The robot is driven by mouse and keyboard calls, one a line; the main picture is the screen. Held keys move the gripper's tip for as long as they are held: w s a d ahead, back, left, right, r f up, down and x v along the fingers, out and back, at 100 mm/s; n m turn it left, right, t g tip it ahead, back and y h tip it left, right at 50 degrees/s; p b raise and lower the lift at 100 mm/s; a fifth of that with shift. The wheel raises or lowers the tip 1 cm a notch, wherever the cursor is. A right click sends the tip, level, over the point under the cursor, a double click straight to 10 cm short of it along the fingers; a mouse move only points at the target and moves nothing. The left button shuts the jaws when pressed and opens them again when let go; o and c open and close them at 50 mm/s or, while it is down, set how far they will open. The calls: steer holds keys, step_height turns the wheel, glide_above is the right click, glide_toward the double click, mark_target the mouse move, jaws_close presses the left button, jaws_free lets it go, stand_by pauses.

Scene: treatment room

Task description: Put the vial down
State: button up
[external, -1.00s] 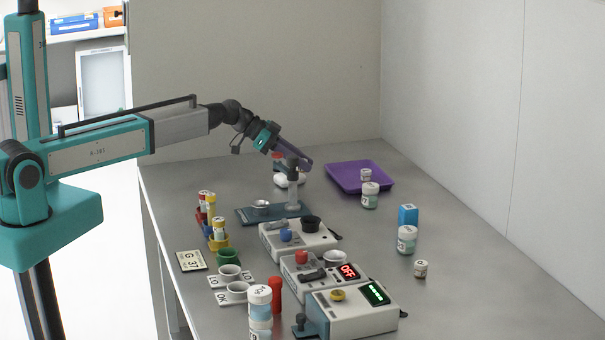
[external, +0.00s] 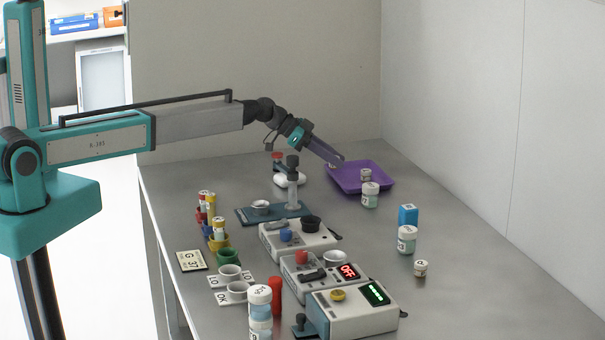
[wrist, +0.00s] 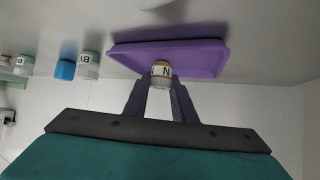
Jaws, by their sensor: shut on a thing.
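My gripper (external: 338,161) is shut on a small vial (wrist: 161,72) with a white label marked N and a yellowish end, seen between the fingertips in the wrist view. In the external view the held vial is tiny and mostly hidden by the fingers. The gripper is above the left edge of the purple tray (external: 345,182), which also shows behind the vial in the wrist view (wrist: 210,56). I cannot tell whether the vial touches the tray.
A blue box (external: 408,216) and jars stand to the right. A post stand (external: 293,185) is left of the tray. Devices (external: 350,312) fill the front.

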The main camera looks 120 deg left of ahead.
mark_target(342, 179)
steer(key=shift+w+a+f, duration=0.1)
steer(key=shift+w+a, duration=0.45)
steer(key=shift+a, duration=0.3)
steer(key=shift+w+a+p, duration=0.3)
steer(key=shift+a+p, duration=0.15)
step_height(342, 179, down, 3)
steer(key=shift+d+f+p, duration=0.1)
steer(key=shift+p, duration=0.75)
steer(key=shift+f, duration=0.2)
steer(key=shift+f+b, duration=0.15)
steer(key=shift+b, duration=0.15)
steer(key=o, duration=1)
steer(key=shift+r, duration=0.2)
